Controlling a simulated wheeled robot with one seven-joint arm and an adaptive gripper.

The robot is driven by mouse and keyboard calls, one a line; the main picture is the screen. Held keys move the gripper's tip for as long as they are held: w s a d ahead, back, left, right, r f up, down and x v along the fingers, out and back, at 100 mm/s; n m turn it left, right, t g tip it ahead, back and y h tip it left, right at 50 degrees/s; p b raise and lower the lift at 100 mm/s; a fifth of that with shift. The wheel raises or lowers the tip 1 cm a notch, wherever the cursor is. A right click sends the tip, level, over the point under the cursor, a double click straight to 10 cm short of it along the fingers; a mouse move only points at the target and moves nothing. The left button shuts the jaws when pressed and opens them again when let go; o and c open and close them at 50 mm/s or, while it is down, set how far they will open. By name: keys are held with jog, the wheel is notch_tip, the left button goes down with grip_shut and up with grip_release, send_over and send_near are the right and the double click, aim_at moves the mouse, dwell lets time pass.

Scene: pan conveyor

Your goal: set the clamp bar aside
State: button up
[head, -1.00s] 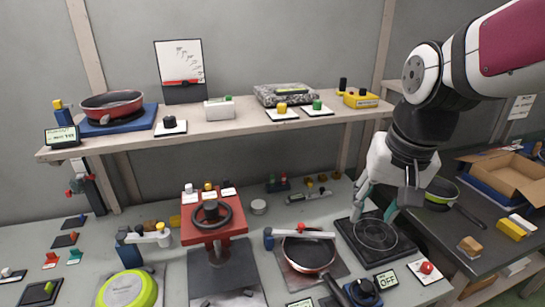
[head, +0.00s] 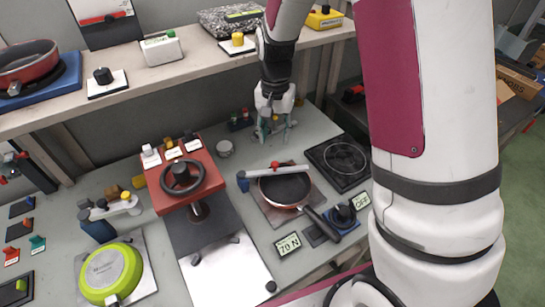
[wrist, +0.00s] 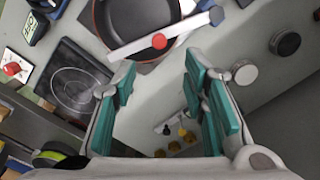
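The clamp bar (head: 292,171), pale grey with a red knob, lies across the dark frying pan (head: 287,190), with a blue post (head: 243,182) at its left end. In the wrist view the bar (wrist: 190,27) crosses the pan (wrist: 128,18) beyond my fingertips. My gripper (head: 272,132) is behind the pan, near the back of the bench. Its teal fingers (wrist: 165,88) are apart, with nothing held between them. A small grey bar-shaped fitting (wrist: 172,123) shows on the bench through the gap, apart from the fingers as far as I can tell.
A black hotplate (head: 340,158) lies right of the pan. A red press with a handwheel (head: 182,178) stands to the left, and a lime pan (head: 110,272) lies further left. A shelf (head: 170,83) runs along the back. Round pots (wrist: 243,75) sit nearby.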

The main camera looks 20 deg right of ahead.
aim_at(275, 163)
notch_tip(275, 163, down, 11)
jog(key=shift+r+p, duration=0.1)
jog(key=shift+p, duration=0.4)
grip_shut()
